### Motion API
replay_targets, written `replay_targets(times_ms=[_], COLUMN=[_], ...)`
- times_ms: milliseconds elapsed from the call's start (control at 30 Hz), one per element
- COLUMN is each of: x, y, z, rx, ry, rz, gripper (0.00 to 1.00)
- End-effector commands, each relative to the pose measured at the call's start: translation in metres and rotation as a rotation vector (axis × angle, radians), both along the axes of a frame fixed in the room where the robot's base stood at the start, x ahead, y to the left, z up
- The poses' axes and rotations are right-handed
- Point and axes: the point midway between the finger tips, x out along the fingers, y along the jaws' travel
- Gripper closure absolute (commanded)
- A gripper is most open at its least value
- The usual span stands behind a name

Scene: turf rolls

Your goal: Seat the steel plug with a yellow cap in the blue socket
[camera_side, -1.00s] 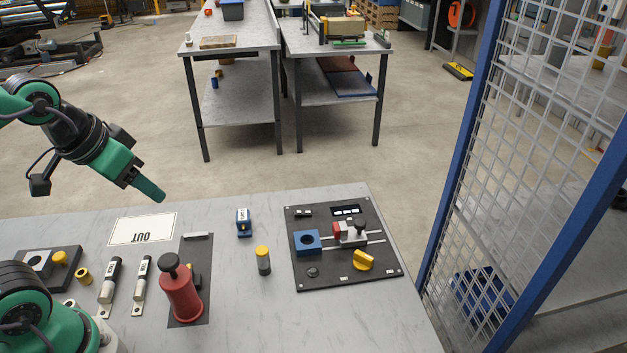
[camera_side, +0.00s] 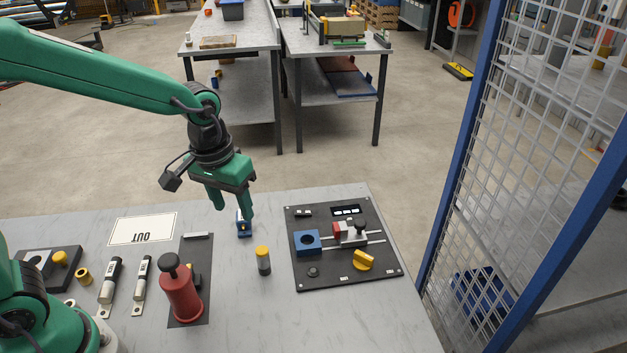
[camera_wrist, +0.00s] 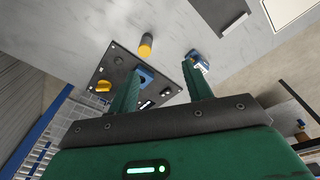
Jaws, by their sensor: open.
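The steel plug with a yellow cap (camera_side: 263,261) stands upright on the table, left of the black panel. It also shows in the wrist view (camera_wrist: 146,46), beyond the fingers. The blue socket (camera_side: 307,242) is a square block with a dark round hole, at the left of the panel; one finger partly covers it in the wrist view (camera_wrist: 146,76). My gripper (camera_side: 233,211) is open and empty, pointing down above the table, up and left of the plug. In the side view its fingers overlap a small blue labelled block (camera_side: 244,228); I cannot tell whether they touch it.
The black panel (camera_side: 375,271) also carries a red-and-grey slide clamp (camera_side: 350,234) and a yellow knob (camera_side: 363,260). A red cylinder with a black knob (camera_side: 180,295) stands left of the plug. A blue-framed mesh fence (camera_side: 530,150) rises at right.

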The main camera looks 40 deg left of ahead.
Motion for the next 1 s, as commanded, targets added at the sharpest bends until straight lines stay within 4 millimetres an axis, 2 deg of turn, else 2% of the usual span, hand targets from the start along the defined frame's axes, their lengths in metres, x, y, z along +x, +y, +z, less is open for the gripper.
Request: replay_targets(times_ms=[100, 333, 733, 1000], x=[0.01, 0.023, 0.026, 0.025], y=[-0.013, -0.031, -0.036, -0.036], z=[-0.02, -0.049, -0.061, -0.081], rx=[0.007, 0.021, 0.025, 0.025], ry=[0.046, 0.103, 0.12, 0.121], rz=[0.014, 0.04, 0.05, 0.05], gripper=[0.5, 0.5, 0.5, 0.5])
